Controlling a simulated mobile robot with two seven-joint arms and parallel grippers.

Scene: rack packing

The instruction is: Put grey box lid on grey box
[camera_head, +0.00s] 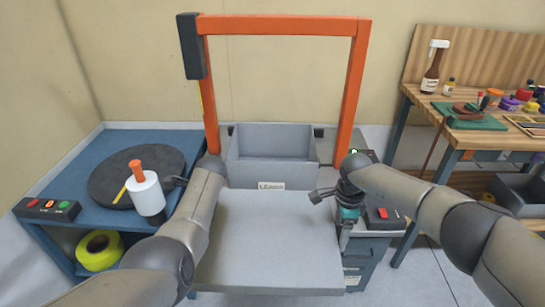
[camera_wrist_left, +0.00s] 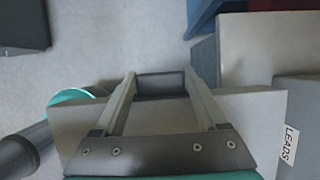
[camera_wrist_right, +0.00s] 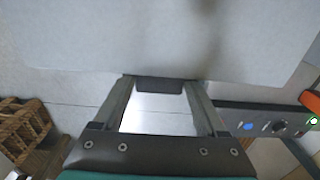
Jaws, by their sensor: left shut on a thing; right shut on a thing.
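The grey box (camera_head: 272,172), open at the top with a white label on its front, stands under the orange frame. The flat grey lid (camera_head: 268,245) is in front of it, apart from the box's opening. My right gripper (camera_head: 345,243) is shut on the lid's right edge; the lid fills the top of the right wrist view (camera_wrist_right: 150,40). My left gripper (camera_wrist_left: 162,82) is shut on the lid's opposite edge (camera_wrist_left: 75,130); in the head view the left arm hides it. The box's label (camera_wrist_left: 288,142) shows at the right of the left wrist view.
The orange frame (camera_head: 285,25) arches over the box. A blue bench (camera_head: 90,155) at left bears a dark turntable (camera_head: 130,172) and a white bottle (camera_head: 146,195). A control box with a red button (camera_head: 383,214) stands at right, near a wooden workbench (camera_head: 480,125).

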